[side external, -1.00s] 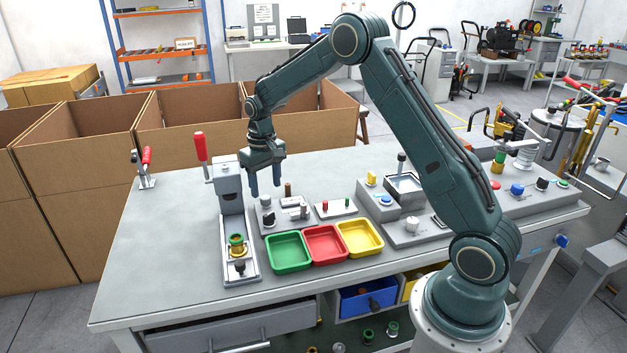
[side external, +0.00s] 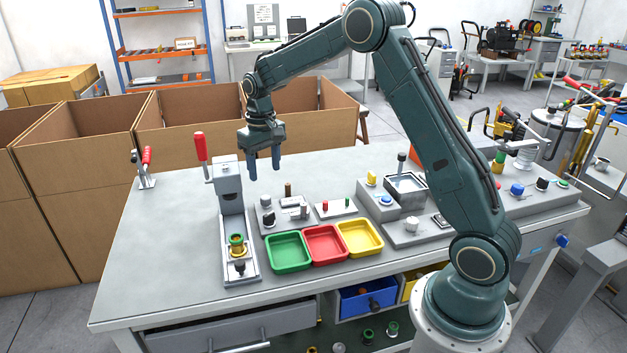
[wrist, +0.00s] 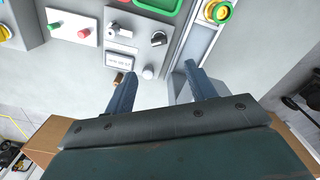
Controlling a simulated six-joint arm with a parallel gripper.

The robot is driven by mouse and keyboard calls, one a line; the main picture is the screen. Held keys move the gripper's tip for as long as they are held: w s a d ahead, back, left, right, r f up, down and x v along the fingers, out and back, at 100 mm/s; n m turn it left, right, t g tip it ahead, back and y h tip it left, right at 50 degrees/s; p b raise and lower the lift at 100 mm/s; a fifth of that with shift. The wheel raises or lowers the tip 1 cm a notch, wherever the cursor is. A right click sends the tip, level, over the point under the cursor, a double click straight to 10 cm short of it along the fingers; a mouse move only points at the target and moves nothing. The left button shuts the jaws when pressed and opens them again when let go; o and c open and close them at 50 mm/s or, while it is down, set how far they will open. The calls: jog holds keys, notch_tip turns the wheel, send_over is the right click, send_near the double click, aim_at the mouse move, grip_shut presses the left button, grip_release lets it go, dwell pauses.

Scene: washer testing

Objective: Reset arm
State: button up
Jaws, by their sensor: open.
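My gripper (side external: 264,166) is open and empty, its two blue fingers pointing down above the bench. It hangs to the right of the grey lever press (side external: 229,215), above and behind the small grey block with knobs (side external: 283,211). The press has a red-handled lever, and a gold and green ring-shaped part (side external: 237,243) sits on its base. The ring part (wrist: 218,11) shows at the top of that view.
Green (side external: 289,265), red (side external: 326,259) and yellow (side external: 360,250) trays stand in a row in front. A control station (side external: 407,230) is at the right. Cardboard boxes (side external: 85,150) stand behind and left.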

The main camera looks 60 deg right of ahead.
jog(key=s+a+r+n+t, duration=0.1)
jog(key=s+a+r, duration=0.3)
jog(key=s+r, duration=0.3)
jog(key=s+a+r+n+t, duration=0.1)
jog(key=s+a+r+t, duration=0.1)
jog(key=s+a+r, duration=0.35)
jog(key=s+a+t, duration=0.1)
jog(key=s, duration=0.9)
jog(key=s+a+r+n+t, duration=0.1)
jog(key=s+a, duration=0.1)
jog(key=s, duration=0.7)
jog(key=shift+s+r, duration=0.25)
jog(key=shift+s, duration=0.15)
